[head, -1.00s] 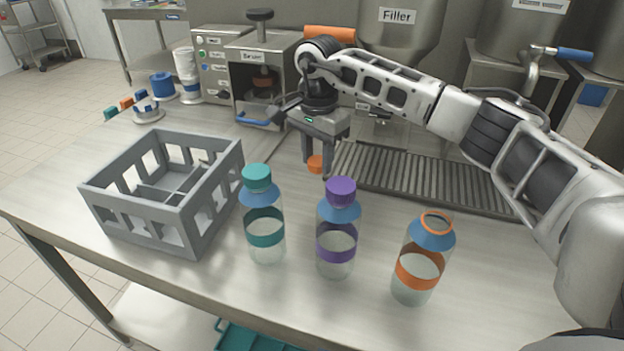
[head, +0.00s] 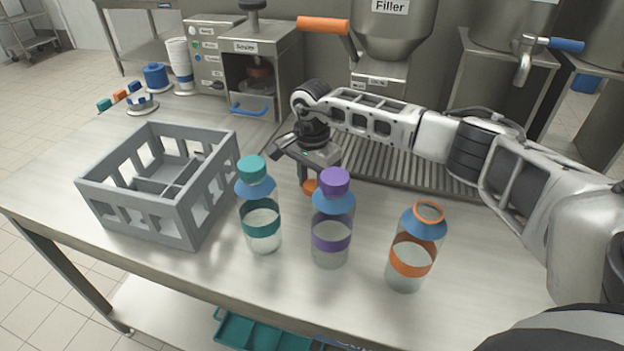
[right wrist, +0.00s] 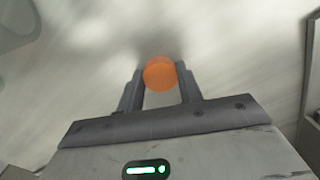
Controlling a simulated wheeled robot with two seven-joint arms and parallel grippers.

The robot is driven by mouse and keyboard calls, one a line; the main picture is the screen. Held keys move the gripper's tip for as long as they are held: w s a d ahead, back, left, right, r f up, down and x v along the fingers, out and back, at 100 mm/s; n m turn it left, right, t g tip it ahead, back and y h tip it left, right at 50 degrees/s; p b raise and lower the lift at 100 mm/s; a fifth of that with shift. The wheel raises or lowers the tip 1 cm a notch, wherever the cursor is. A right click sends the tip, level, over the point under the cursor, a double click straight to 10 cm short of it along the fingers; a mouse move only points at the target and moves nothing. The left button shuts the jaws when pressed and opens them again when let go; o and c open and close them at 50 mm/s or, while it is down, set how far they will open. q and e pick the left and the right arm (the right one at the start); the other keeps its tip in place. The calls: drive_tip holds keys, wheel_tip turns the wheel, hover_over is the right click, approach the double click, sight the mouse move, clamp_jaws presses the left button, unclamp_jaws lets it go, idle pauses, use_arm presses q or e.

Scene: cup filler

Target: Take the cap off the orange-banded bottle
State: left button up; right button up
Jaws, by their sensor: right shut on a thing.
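The orange-banded bottle (head: 410,258) stands upright at the front right of the table, its neck open with an orange ring and no cap on it. My right gripper (head: 309,187) is behind the purple-capped bottle, low over the table. It is shut on the orange cap (head: 310,187). In the right wrist view the orange cap (right wrist: 160,74) sits between the two fingertips, above a pale surface. I cannot tell whether the cap touches the table. The purple bottle partly hides the gripper. My left gripper is not in view.
A teal-capped bottle (head: 260,218) and a purple-capped bottle (head: 331,229) stand close in front of the gripper. A grey crate (head: 187,218) is at left. A ribbed drain tray (head: 385,168) and the filler (head: 388,35) are behind. The front table edge runs near the bottles.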

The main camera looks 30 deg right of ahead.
drive_tip(key=o, duration=1)
drive_tip(key=shift+o, duration=0.4)
